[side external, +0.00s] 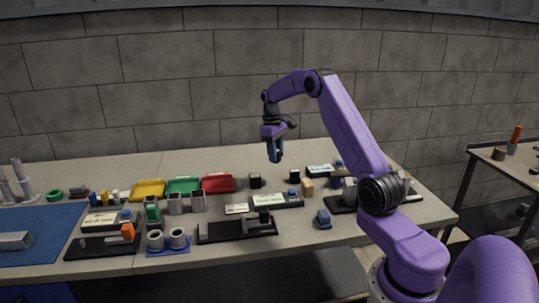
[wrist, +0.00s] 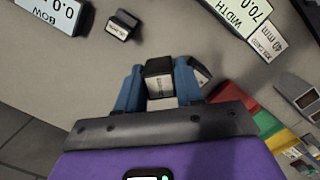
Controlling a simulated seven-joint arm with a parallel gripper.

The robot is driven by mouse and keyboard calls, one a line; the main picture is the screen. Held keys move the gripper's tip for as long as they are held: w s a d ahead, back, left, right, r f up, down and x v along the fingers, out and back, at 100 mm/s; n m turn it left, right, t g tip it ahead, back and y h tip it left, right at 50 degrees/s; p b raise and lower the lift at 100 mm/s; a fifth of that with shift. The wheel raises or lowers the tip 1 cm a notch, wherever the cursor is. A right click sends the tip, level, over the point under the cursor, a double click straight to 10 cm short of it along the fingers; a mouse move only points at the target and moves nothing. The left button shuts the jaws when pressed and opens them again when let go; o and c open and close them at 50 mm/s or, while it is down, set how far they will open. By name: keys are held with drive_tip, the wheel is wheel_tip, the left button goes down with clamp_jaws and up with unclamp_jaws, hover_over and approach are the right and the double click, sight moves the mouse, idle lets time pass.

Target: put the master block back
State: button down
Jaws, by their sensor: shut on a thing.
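My gripper (wrist: 159,82) has its two blue fingers shut on a small dark block with a white label (wrist: 159,68), which looks to be the master block. Its label is too small to read surely. In the side external view my gripper (side external: 275,157) points down, well above the bench; the block is hard to make out there. In the wrist view a similar dark labelled block (wrist: 122,25) stands apart, near the readout marked BOW (wrist: 50,12). Another labelled piece (wrist: 200,70) shows partly behind the right finger. The readout marked WIDTH (wrist: 245,12) reads 70.0, with a 40 mm label beside it.
Red (side external: 218,183), green (side external: 183,186) and yellow (side external: 148,190) bins stand left of my gripper. A dark fixture (side external: 238,230) lies at the front. Two small black blocks (side external: 255,181) (side external: 294,176) stand on the bench below. The bench behind the bins is clear.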

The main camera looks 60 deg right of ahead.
idle(0.3)
hover_over(276, 184)
drive_tip(key=shift+w+f, duration=0.1)
drive_tip(key=shift+f, duration=2.45)
drive_tip(key=shift+f, duration=2.15)
idle(0.6)
drive_tip(key=c, duration=0.6)
unclamp_jaws()
drive_tip(key=shift+c, duration=0.2)
drive_tip(key=shift+a, duration=0.1)
wheel_tip(276, 184, up, 17)
drive_tip(key=w, duration=0.2)
drive_tip(key=shift+r, duration=0.15)
